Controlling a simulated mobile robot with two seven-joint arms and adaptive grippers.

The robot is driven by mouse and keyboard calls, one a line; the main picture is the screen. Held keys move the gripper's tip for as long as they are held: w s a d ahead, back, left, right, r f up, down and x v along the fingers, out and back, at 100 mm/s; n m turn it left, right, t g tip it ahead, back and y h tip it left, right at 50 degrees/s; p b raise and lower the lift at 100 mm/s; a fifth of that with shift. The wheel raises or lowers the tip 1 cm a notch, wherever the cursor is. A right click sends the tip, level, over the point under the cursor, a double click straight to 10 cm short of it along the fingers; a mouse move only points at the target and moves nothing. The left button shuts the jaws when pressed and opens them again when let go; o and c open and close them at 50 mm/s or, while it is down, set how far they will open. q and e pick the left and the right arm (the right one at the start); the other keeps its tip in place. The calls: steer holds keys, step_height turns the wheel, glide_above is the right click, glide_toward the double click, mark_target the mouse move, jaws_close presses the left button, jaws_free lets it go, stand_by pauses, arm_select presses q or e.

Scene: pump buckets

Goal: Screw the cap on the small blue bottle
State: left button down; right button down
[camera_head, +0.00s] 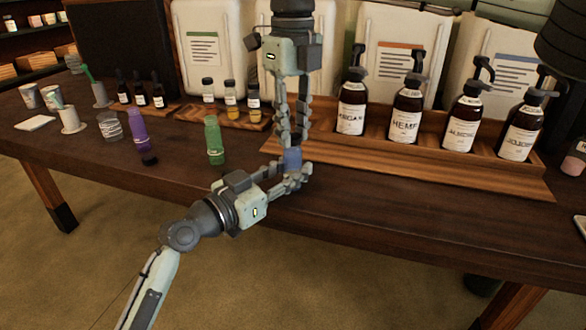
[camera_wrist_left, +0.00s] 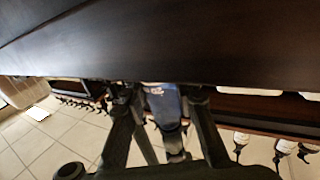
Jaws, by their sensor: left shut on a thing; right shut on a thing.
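The small blue bottle (camera_head: 292,160) stands upright near the table's front edge, in the middle of the head view. It also shows upside down in the left wrist view (camera_wrist_left: 165,104). My left gripper (camera_head: 294,178) comes from the front left and is shut on the bottle's lower part, with a finger on either side in the left wrist view (camera_wrist_left: 162,98). My right gripper (camera_head: 293,138) points straight down from above, its fingers closed around the bottle's top. The cap is hidden between those fingers, so I cannot tell how it sits on the neck.
A purple bottle (camera_head: 140,133) and a green bottle (camera_head: 214,140) stand to the left. Behind are wooden trays with small jars (camera_head: 230,100) and dropper bottles (camera_head: 139,95). Several brown pump bottles (camera_head: 405,113) stand in a wooden tray (camera_head: 440,170) close on the right. The front right tabletop is clear.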

steer(key=m, duration=0.5)
steer(key=c, duration=1.3)
jaws_free()
steer(key=shift+r, duration=2.25)
steer(key=n, duration=0.1)
steer(key=r+n, duration=0.1)
steer(key=n, duration=0.3)
steer(key=shift+a+r, duration=0.1)
steer(key=shift+r, duration=0.3)
steer(key=n, duration=0.2)
steer(key=r+n, duration=0.1)
steer(key=n, duration=0.2)
steer(key=shift+r+n, duration=0.3)
steer(key=shift+n, duration=0.1)
